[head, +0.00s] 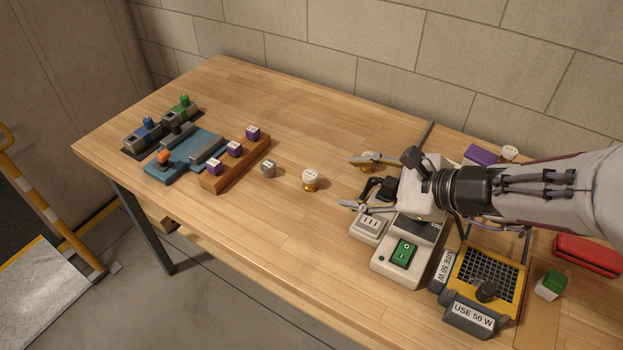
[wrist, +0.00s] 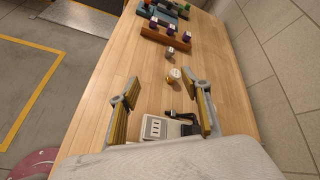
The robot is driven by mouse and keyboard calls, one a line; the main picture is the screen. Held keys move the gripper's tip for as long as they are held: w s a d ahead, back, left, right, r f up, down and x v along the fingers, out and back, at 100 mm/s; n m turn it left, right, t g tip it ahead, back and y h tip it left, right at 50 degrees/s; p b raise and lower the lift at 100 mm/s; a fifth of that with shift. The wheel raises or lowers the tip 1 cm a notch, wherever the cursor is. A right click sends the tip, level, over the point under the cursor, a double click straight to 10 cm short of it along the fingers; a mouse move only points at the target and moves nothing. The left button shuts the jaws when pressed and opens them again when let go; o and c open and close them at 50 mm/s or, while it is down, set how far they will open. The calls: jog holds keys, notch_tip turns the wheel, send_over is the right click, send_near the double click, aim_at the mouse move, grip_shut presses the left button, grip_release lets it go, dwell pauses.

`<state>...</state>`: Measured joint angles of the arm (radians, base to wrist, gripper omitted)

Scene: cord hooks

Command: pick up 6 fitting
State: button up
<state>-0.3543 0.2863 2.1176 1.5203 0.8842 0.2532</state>
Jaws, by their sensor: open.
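A fitting with a round white top and a gold base (head: 310,180) stands upright on the bench, with dark marking on top that I cannot read. In the wrist view the same white and gold fitting (wrist: 173,75) shows just beyond the fingertips, nearer the right finger. A smaller grey fitting (head: 268,169) stands to its left. Several purple blocks with white tops (head: 235,149) sit on a wooden rack (head: 240,165); their marks are too small to read. My gripper (head: 360,183) is open and empty, its two fingers apart, a short way right of the white and gold fitting.
A blue fixture (head: 182,160) with coloured knobs stands at the far left. A white socket box (head: 370,226) and a switch box with a green rocker (head: 404,254) lie under and beside my gripper. A yellow-framed unit (head: 484,280) stands front right. The bench's back middle is clear.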

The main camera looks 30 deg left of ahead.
jog(key=w+a+f+m+t+y, duration=0.1)
jog(key=w+a+f+m, duration=0.4)
jog(key=a+f, duration=0.1)
jog(key=m+t, duration=0.2)
jog(key=m, duration=0.3)
send_near(315, 181)
jog(key=x, duration=0.2)
jog(key=w+x, duration=0.1)
jog(key=x, duration=0.1)
jog(key=shift+f, duration=0.1)
jog(key=shift+a, duration=0.1)
jog(key=shift+x, duration=1.25)
jog(key=shift+a+f, duration=0.3)
jog(key=shift+a, duration=0.5)
jog(key=shift+a+f, duration=0.35)
jog(key=shift+a, duration=0.5)
jog(key=shift+x, duration=0.9)
jog(key=shift+w, duration=0.15)
